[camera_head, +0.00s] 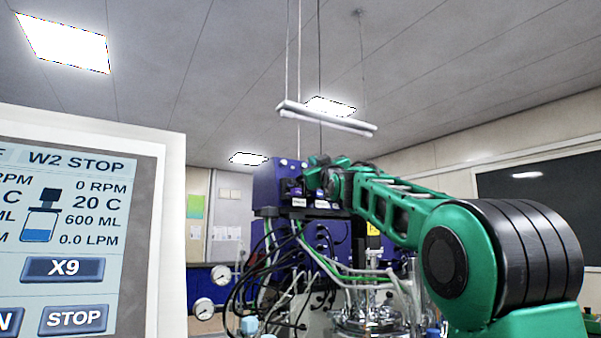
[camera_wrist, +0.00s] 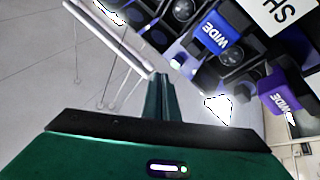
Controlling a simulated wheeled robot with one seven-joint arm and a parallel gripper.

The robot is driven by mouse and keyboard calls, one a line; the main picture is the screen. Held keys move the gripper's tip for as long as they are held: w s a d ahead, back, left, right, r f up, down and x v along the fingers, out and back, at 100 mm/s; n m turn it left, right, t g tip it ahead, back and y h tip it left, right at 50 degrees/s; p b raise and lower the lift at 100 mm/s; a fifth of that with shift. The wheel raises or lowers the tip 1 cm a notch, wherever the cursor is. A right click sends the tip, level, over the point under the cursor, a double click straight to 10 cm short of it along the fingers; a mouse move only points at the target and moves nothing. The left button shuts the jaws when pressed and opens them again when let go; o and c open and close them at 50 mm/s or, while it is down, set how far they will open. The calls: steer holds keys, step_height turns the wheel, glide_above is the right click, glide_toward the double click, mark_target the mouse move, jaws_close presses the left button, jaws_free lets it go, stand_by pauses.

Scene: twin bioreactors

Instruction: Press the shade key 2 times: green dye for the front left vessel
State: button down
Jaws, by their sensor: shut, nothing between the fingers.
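A dark blue control unit (camera_head: 274,182) stands above the vessel gear in the head view. My gripper (camera_head: 308,178) is at its right side, small and partly merged with dark parts there. In the wrist view my gripper (camera_wrist: 161,78) has its green fingers together with nothing between them. A white label with the letters SH (camera_wrist: 290,14) is cut off at the top right corner. I cannot make out the shade key or any green dye.
A metal-topped vessel (camera_head: 368,318) with tubes stands below my arm. A large screen (camera_head: 68,240) at the left reads W2 STOP, 600 ML and X9. Pressure gauges (camera_head: 203,308) and cables hang near the unit. A lamp bar (camera_head: 326,118) hangs from the ceiling.

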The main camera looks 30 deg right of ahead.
steer(key=shift+s+d+r, duration=0.1)
steer(key=shift+s+r, duration=0.15)
steer(key=shift+s, duration=0.6)
steer(key=shift+s+a+r, duration=0.1)
steer(key=shift+s+r, duration=0.1)
steer(key=shift+s, duration=0.65)
steer(key=shift+s+d+r, duration=0.1)
steer(key=shift+s+r, duration=0.15)
steer(key=shift+s, duration=0.6)
